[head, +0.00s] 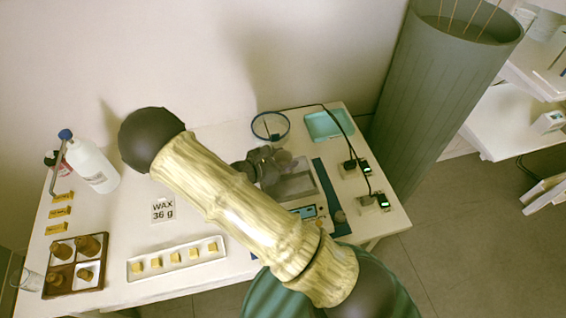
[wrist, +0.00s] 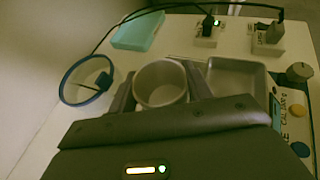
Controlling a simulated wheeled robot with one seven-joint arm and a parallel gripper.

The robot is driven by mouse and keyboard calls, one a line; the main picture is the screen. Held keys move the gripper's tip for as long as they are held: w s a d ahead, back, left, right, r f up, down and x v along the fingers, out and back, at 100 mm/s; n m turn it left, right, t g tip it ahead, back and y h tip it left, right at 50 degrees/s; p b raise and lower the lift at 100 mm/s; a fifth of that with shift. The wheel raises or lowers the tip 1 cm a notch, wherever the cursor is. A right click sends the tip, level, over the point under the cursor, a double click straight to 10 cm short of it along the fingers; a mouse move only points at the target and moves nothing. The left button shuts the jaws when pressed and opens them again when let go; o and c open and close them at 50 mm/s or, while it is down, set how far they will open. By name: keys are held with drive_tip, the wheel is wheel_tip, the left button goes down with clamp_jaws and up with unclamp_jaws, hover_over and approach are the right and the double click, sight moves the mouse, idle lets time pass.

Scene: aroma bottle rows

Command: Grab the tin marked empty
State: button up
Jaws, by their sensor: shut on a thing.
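A round, grey metal tin (wrist: 160,86) with an open top sits between the two dark fingers of my gripper (wrist: 161,80) in the wrist view. The fingers are shut on its sides, and its inside looks empty. No marking on the tin is readable from here. In the head view my gripper (head: 265,164) is partly hidden behind my pale arm, beside the scale (head: 292,187). The scale's square metal pan (wrist: 238,78) is just right of the tin in the wrist view. I cannot tell whether the tin touches a surface below.
A blue-rimmed round dish (head: 271,126) and a teal tray (head: 327,125) stand at the back. Cabled plugs (head: 366,169) are at the right. A "WAX 36 g" card (head: 163,210), white tray of yellow cubes (head: 218,245), brown bottle tray (head: 48,291) and white bottle (head: 92,167) stand left.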

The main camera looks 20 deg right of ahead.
wheel_tip(320, 180, up, 10)
idle(0.6)
idle(0.6)
